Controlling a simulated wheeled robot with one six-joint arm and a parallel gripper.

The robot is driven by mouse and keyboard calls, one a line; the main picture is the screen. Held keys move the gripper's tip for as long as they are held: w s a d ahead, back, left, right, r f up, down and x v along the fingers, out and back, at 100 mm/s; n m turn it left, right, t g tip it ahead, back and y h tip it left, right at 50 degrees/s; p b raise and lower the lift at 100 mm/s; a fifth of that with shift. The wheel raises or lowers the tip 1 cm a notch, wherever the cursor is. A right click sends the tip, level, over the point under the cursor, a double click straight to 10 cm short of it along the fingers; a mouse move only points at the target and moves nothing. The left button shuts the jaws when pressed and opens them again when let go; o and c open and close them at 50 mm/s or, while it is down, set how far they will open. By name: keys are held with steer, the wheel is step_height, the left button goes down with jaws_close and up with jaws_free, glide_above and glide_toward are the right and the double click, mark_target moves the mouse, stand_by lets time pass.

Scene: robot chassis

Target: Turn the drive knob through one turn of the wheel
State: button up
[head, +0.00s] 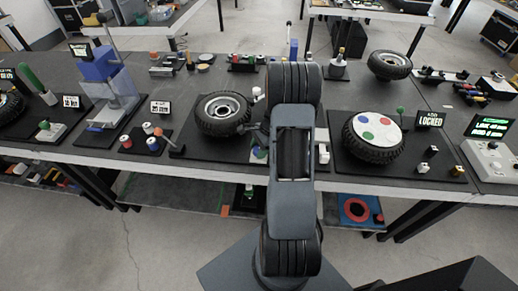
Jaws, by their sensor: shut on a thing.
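A black-tyred wheel (223,113) with a silver hub lies on a dark base plate at the centre-left of the bench in the head view. My gripper (252,128) shows only in part, as dark grey pieces left of my arm at the wheel's right edge. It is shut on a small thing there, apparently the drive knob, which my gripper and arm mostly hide. A white round knob (258,92) stands just behind, apart from the visible finger parts.
A second wheel (373,136) with a coloured-dot disc stands right of my arm beside a "LOCKED" sign (430,120). Red and blue capped pieces (150,136) stand on the left, near a blue press (100,70). A grey console (490,158) is far right.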

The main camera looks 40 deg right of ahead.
steer(key=n+g+b, duration=0.1)
steer(key=n+g, duration=0.1)
steer(key=n, duration=0.4)
steer(key=n+g+h, duration=0.1)
steer(key=n+g, duration=0.1)
steer(key=n, duration=0.3)
steer(key=shift+n+b, duration=0.3)
steer(key=shift+b, duration=0.05)
steer(key=n+h, duration=0.1)
steer(key=n, duration=0.1)
steer(key=n+g+h, duration=0.1)
steer(key=n, duration=0.2)
steer(key=shift+n+b, duration=0.3)
steer(key=n+h, duration=0.2)
steer(key=n, duration=0.3)
steer(key=shift+n, duration=0.4)
steer(key=o, duration=0.9)
steer(key=shift+h, duration=0.3)
steer(key=v, duration=1.3)
steer(key=shift+w+r+b, duration=0.35)
steer(key=shift+b, duration=0.05)
